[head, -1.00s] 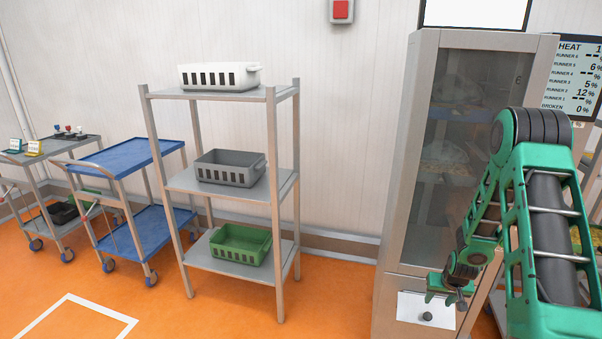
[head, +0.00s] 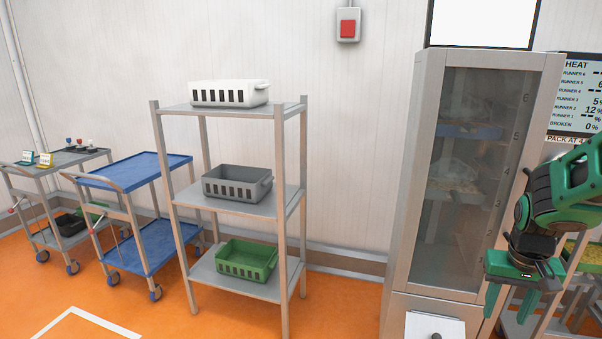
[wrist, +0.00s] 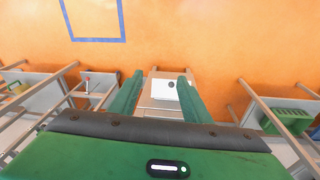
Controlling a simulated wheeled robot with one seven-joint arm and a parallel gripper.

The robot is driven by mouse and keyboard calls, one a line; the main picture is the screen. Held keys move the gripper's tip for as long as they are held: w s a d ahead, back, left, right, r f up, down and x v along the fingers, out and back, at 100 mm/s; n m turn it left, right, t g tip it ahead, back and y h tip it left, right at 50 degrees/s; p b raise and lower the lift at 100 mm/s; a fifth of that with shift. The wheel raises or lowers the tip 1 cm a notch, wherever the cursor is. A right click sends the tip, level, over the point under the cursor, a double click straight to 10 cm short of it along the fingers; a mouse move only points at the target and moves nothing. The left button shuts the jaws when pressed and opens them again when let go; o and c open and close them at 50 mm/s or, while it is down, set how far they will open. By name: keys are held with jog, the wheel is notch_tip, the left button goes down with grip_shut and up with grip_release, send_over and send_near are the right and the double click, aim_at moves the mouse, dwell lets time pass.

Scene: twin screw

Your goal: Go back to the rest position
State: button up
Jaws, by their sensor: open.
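My gripper (head: 508,308) is at the right of the head view, in front of the right edge of the tall grey cabinet (head: 402,200). Its two green fingers point down, apart, with nothing between them. In the wrist view my gripper (wrist: 157,90) also shows open and empty, its fingers spread above a white panel with a dark knob (wrist: 171,85). My folded green arm is partly cut off by the right edge of the head view.
A grey shelf rack (head: 159,150) holds a white bin (head: 228,94), a grey bin (head: 236,184) and a green bin (head: 246,260). A blue cart (head: 135,168) and a grey cart (head: 62,160) stand left. A screen (head: 580,95) hangs at right. Orange floor lies open at front left.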

jog(key=s+a+r, duration=0.3)
jog(key=s, duration=0.5)
jog(key=s+a+r+m+g+y, duration=0.1)
jog(key=s+a+r, duration=0.2)
jog(key=s, duration=0.4)
jog(key=shift+s+a+y, duration=0.3)
jog(key=shift+s+a, duration=0.05)
